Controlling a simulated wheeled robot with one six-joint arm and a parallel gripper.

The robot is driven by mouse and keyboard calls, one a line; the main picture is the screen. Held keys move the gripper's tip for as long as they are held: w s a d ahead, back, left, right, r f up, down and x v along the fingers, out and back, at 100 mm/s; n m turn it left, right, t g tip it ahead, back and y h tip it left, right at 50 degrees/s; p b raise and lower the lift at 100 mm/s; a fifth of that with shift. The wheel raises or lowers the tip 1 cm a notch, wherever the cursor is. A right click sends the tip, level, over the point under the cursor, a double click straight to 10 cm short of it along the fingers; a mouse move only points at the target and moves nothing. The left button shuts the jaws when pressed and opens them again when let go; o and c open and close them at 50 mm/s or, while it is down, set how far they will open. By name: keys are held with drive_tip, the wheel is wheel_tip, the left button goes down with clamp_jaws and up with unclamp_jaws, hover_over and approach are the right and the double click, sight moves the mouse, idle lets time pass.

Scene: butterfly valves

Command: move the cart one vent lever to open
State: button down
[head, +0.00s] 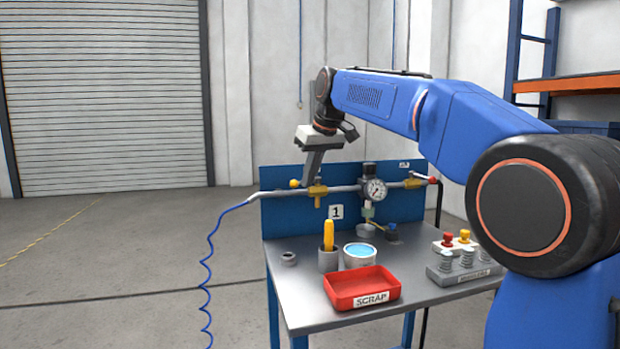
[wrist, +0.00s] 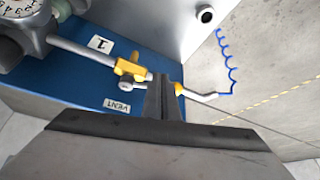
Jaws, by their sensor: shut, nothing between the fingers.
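Cart one is a grey-topped blue cart (head: 290,250) with a blue back panel (head: 280,215) marked 1. A pipe runs along the panel and carries a brass vent valve (head: 318,192). The valve also shows in the wrist view (wrist: 130,67), above a VENT label (wrist: 117,104). The vent lever's yellow tip (head: 295,184) points left, roughly along the pipe. In the wrist view the tip (wrist: 179,89) shows right of my fingers, which hide part of the lever. My gripper (head: 309,182) is shut and empty, pointing down at the lever. I cannot tell whether it touches.
A pressure gauge (head: 374,190) and a red-tipped lever (head: 432,180) are further right on the pipe. The cart top holds a red scrap tray (head: 361,287), a blue-topped tin (head: 360,255), a cup with a yellow handle (head: 328,258) and a button block (head: 465,262). A blue hose (head: 208,260) hangs left.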

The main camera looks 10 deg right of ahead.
drive_tip(key=shift+w+a+m+h, duration=0.4)
drive_tip(key=shift+w+a+m, duration=0.5)
drive_tip(key=shift+m, duration=0.1)
drive_tip(key=shift+s, duration=0.15)
